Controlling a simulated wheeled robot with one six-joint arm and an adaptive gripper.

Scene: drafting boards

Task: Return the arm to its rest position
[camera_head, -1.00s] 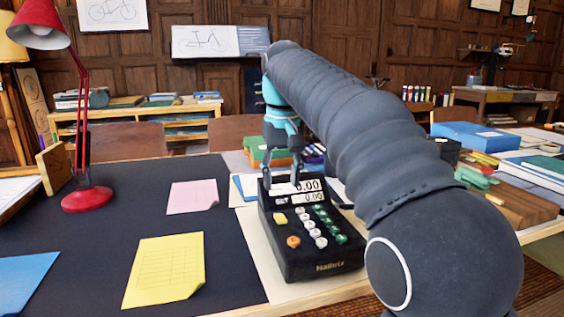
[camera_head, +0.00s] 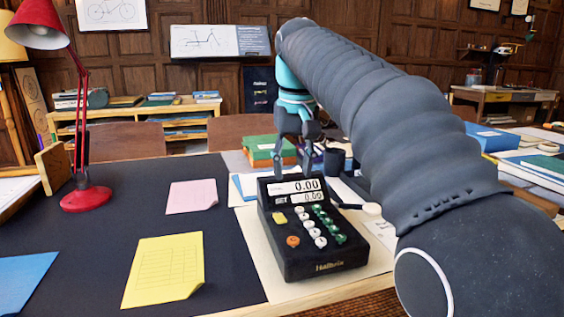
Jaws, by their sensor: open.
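My gripper (camera_head: 292,168) hangs at the end of my dark grey, ribbed arm, pointing down. Its fingers are apart and nothing is between them. It is over or just behind the top of a black desk calculator (camera_head: 322,256), which has a tilted display, white, green, yellow and orange keys. I cannot tell whether the fingertips clear the display's top edge or stand behind it. My arm comes in from the lower right and covers much of the right side of the desk.
A red lamp (camera_head: 86,198) stands at the left. Pink (camera_head: 192,196) and yellow (camera_head: 165,270) sheets lie on the dark mat (camera_head: 100,237). Green and orange books (camera_head: 262,147) and a dark mug (camera_head: 335,160) stand behind the calculator.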

